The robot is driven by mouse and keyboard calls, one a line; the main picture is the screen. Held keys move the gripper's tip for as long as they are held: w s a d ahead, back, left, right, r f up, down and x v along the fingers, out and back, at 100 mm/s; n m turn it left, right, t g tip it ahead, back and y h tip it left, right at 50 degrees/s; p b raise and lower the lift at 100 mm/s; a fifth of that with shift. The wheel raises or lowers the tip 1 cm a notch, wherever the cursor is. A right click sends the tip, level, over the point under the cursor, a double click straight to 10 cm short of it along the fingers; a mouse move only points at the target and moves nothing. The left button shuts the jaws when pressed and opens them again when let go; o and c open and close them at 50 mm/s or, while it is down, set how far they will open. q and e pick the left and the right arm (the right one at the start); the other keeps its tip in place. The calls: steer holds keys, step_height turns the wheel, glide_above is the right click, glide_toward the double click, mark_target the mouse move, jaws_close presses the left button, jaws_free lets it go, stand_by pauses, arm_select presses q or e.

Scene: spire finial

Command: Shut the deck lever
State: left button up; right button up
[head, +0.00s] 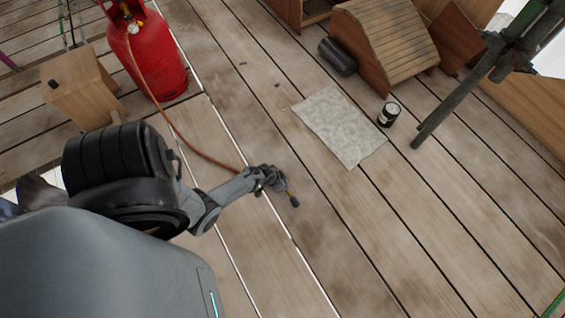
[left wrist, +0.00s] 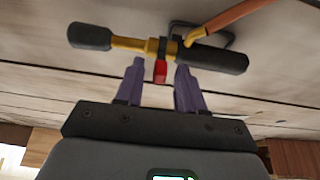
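A torch-like tool with a brass body (left wrist: 133,44), black ends and a small red lever (left wrist: 160,71) lies by the deck planks. An orange hose (left wrist: 235,18) joins it. In the head view its black tip (head: 294,202) shows beyond my left gripper (head: 268,178), which hides the rest of the tool. In the left wrist view the purple fingers of my left gripper (left wrist: 160,80) are apart, one on each side of the red lever, with a visible gap on both sides. Whether a fingertip touches the tool body I cannot tell. My right gripper is not in view.
A red gas cylinder (head: 148,58) stands at the upper left, its hose (head: 190,145) running to the tool. A wooden stand (head: 82,85) is beside it. A grey sheet (head: 338,125), a small can (head: 389,114) and a dark roll (head: 338,57) lie farther right. The lower-right deck is clear.

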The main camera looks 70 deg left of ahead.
arm_select(q)
steer(key=shift+w+f, duration=0.3)
steer(key=shift+f, duration=0.2)
steer(key=shift+s, duration=0.1)
jaws_close()
steer(key=shift+w+r+g, duration=0.15)
steer(key=shift+w+g, duration=0.1)
steer(key=shift+g, duration=0.25)
steer(key=shift+w+a+g+p, duration=0.15)
steer(key=shift+w+g+p, duration=0.15)
steer(key=shift+g, duration=0.2)
steer(key=shift+w+g+h, duration=0.3)
steer(key=shift+g, duration=0.3)
steer(key=shift+w+a+f+g+b, duration=0.1)
steer(key=shift+w+f+g+b, duration=0.25)
steer(key=shift+w+g+b, duration=0.35)
steer(key=shift+s+g, duration=0.2)
steer(key=shift+g, duration=0.4)
steer(key=shift+r, duration=0.1)
